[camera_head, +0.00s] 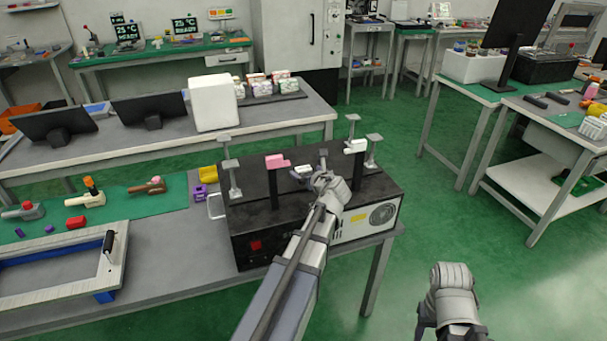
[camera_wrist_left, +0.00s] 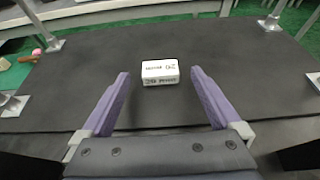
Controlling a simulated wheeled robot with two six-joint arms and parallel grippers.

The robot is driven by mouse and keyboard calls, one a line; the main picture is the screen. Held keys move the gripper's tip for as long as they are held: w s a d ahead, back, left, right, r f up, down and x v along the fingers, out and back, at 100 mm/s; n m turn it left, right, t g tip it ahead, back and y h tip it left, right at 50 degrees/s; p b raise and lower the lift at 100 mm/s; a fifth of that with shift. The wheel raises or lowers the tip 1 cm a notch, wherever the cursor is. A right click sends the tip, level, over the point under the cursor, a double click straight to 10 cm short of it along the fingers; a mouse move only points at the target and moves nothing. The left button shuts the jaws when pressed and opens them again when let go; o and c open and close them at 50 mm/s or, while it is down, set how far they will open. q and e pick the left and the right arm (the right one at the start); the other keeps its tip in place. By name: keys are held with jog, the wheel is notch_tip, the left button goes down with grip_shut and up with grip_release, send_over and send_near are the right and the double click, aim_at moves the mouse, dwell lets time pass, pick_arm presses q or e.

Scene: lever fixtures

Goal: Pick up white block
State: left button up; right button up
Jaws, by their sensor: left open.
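The white block (camera_wrist_left: 160,72) has dark print on it and lies on the black top of the box-shaped fixture (camera_head: 250,185). In the left wrist view it lies between the lines of my two purple fingers, near their tips, with a gap on each side. My left gripper (camera_wrist_left: 160,78) is open and empty. In the head view my left gripper (camera_head: 307,175) reaches over the fixture, and a small pale piece that looks like the block (camera_head: 302,168) shows just beside it. My right arm shows at the lower right; its fingers cannot be made out.
A pink-topped lever (camera_head: 277,161) stands left of my left gripper and a white-topped lever (camera_head: 356,146) stands right of it. Several metal posts (camera_head: 233,180) rise at the fixture's corners. A grey frame (camera_head: 60,265) and small parts lie on the bench to the left.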

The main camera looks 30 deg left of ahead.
pick_arm(q)
jog(key=shift+x, duration=1.1)
jog(key=shift+d, duration=0.15)
jog(key=shift+c, duration=0.5)
jog(key=c, duration=1.4)
jog(key=shift+r, duration=0.15)
notch_tip(320, 180, up, 10)
jog(key=p, duration=0.9)
jog(key=shift+p, duration=0.4)
